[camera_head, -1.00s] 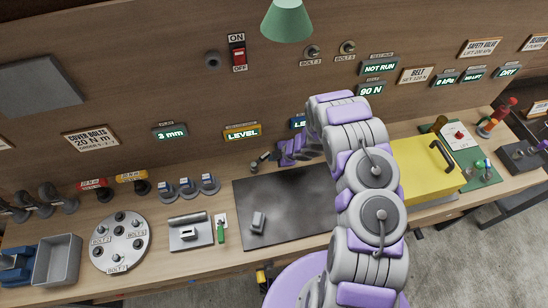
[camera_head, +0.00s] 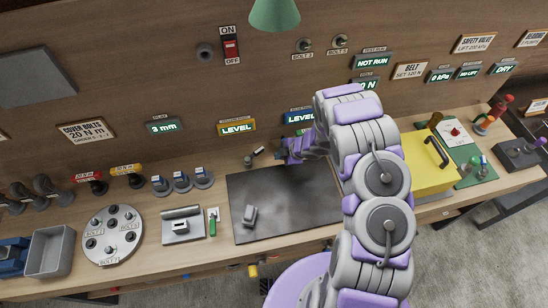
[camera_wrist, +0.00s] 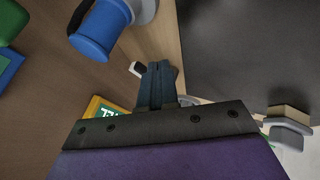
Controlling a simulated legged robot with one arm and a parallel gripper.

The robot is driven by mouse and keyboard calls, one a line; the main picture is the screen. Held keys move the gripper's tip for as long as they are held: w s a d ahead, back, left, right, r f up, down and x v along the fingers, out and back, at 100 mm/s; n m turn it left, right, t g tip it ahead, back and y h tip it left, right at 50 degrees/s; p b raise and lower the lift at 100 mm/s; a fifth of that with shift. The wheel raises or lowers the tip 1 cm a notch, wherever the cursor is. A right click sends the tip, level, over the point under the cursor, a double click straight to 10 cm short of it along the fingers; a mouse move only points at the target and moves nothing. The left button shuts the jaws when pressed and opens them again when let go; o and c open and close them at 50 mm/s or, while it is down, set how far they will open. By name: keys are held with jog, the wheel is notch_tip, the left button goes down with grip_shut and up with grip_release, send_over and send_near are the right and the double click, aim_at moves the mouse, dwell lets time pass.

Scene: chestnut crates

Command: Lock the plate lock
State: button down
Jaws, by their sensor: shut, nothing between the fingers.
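A dark flat plate (camera_head: 285,200) lies on the bench, with a small grey block (camera_head: 249,216) on it. A small lever-like fitting with a dark end (camera_head: 254,156) sits at the plate's back left corner; I cannot tell for sure that it is the plate lock. My gripper (camera_head: 282,152) is just right of this fitting, apart from it, over the plate's back edge. In the wrist view my gripper (camera_wrist: 157,75) is shut and empty, pointing along the strip between plate and back wall. A small pale and dark piece (camera_wrist: 138,69) shows beside the fingertips. My arm hides the plate's right part.
A blue knob (camera_wrist: 92,35) is close to my gripper in the wrist view. Left on the bench are a grey fixture (camera_head: 181,226), a green-handled tool (camera_head: 212,222), a round bolt plate (camera_head: 112,235) and a tray (camera_head: 50,252). A yellow cover (camera_head: 425,170) stands right of my arm.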

jog(key=d+r, duration=0.2)
jog(key=shift+w+d, duration=0.1)
jog(key=shift+d, duration=0.3)
jog(key=w+d+r+m+t+h+b, duration=0.1)
jog(key=w+d+r+m+h+b, duration=0.15)
jog(key=d+r, duration=0.45)
jog(key=w+d+r+m+t+h+b, duration=0.1)
jog(key=d+r+m+t+h, duration=0.2)
jog(key=d+r, duration=0.4)
jog(key=s+d+r+m+g+h+b, duration=0.2)
jog(key=s+d+r+m+h+b, duration=0.2)
jog(key=s+d+r+m+h, duration=0.3)
jog(key=s+a+r+m+g+y+b, duration=0.1)
jog(key=s+a+r+m+g+b, duration=0.15)
jog(key=s, duration=0.85)
jog(key=s+a+r+m+g+y+b, duration=0.1)
jog(key=s+a+m+g+b, duration=0.15)
jog(key=s, duration=0.75)
jog(key=s+a+f+m+g+y+b, duration=0.1)
jog(key=s+a+y, duration=0.1)
jog(key=s+a, duration=0.4)
jog(key=s+a+f+m+g+y+b, duration=0.1)
jog(key=s+a, duration=0.5)
jog(key=s, duration=0.6)
jog(key=shift+a+f+m+g+y, duration=0.25)
jog(key=shift+m+g+y, duration=0.1)
jog(key=shift+g+y, duration=0.2)
